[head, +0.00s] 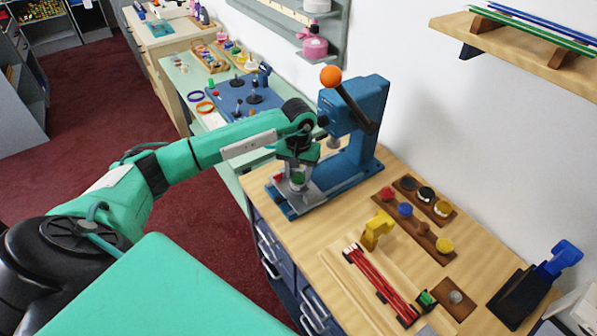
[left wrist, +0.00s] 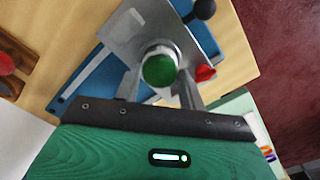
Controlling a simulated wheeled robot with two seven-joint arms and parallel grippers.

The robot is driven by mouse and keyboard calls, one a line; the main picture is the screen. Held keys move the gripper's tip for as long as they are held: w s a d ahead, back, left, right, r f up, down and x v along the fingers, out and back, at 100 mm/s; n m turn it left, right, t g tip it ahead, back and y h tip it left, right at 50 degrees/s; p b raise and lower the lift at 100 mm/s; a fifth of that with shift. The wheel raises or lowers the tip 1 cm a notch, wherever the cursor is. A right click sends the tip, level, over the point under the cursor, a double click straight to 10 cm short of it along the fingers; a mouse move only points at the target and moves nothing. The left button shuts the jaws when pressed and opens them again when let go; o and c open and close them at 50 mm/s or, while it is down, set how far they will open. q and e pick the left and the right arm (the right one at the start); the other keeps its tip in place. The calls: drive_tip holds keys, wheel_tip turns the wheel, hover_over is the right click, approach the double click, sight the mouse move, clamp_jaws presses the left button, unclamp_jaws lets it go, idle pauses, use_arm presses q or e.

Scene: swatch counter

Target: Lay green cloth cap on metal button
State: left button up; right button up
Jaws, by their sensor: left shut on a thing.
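My left gripper (head: 297,178) is at the blue button press (head: 352,143), above its grey metal plate. Its two fingers are shut on the green cloth cap (left wrist: 159,70), a round green disc. The cap also shows small in the head view (head: 298,177). Below and around the cap a pale metal rim shows in the left wrist view. I cannot tell whether this rim is the metal button, or whether the cap touches it. A small grey round piece (head: 455,297) sits in a brown block at the lower right. My right gripper is not in view.
The press has a dark lever with an orange ball (head: 330,76). A red knob (left wrist: 204,73) is close to a finger. Wooden trays hold colored round pieces (head: 405,210).

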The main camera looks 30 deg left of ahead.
use_arm(q)
drive_tip(key=o, duration=0.8)
drive_tip(key=shift+c, duration=0.2)
drive_tip(key=shift+r, duration=0.35)
wheel_tip(320, 180, up, 13)
drive_tip(key=b, duration=0.3)
drive_tip(key=shift+b, duration=0.35)
